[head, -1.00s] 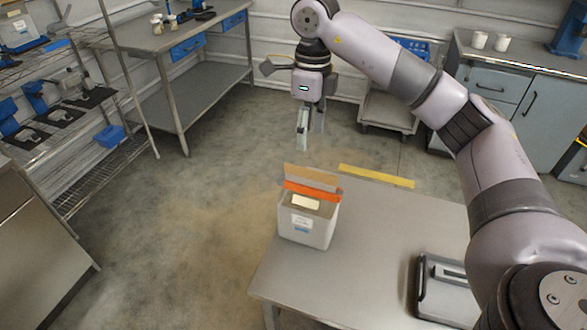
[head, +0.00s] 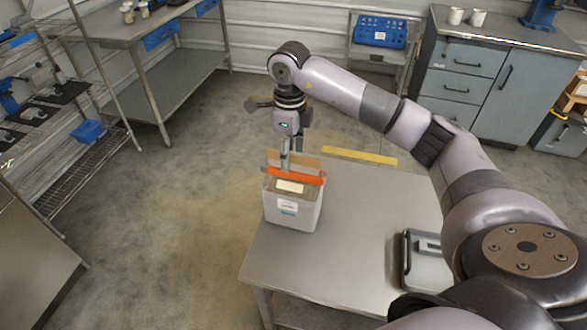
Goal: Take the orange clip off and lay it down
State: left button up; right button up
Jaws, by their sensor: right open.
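The orange clip (head: 297,176) is a long bar lying across the top of a tan bag (head: 308,162) that stands up out of a white bin (head: 292,212). The bin sits at the left back of a grey metal table (head: 345,245) and has a white label on its front. My right gripper (head: 290,162) points down just above the clip's left half, in front of the bag top. It is open, and its fingers overlap the bag in the picture; I cannot tell whether they touch the clip. My left gripper is out of view.
A grey case (head: 425,262) lies at the table's right. A yellow strip (head: 359,156) shows beyond the back edge. The table front and middle are clear. A steel bench (head: 185,75), a wire rack (head: 85,165) and grey cabinets (head: 470,85) stand around.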

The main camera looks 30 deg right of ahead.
aim_at(293, 172)
jog(key=f, duration=0.1)
jog(key=f+p, duration=0.1)
jog(key=f, duration=0.1)
jog(key=f+p, duration=0.1)
jog(key=shift+w+f, duration=0.25)
jog(key=shift+w, duration=0.05)
jog(key=shift+f, duration=0.3)
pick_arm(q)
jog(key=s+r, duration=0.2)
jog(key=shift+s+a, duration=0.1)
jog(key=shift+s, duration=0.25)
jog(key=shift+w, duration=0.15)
pick_arm(e)
jog(key=shift+c, duration=0.2)
jog(key=c, duration=0.4)
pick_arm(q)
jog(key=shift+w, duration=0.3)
pick_arm(e)
jog(key=c, duration=0.7)
jog(key=shift+r, duration=0.1)
jog(key=shift+c, duration=0.2)
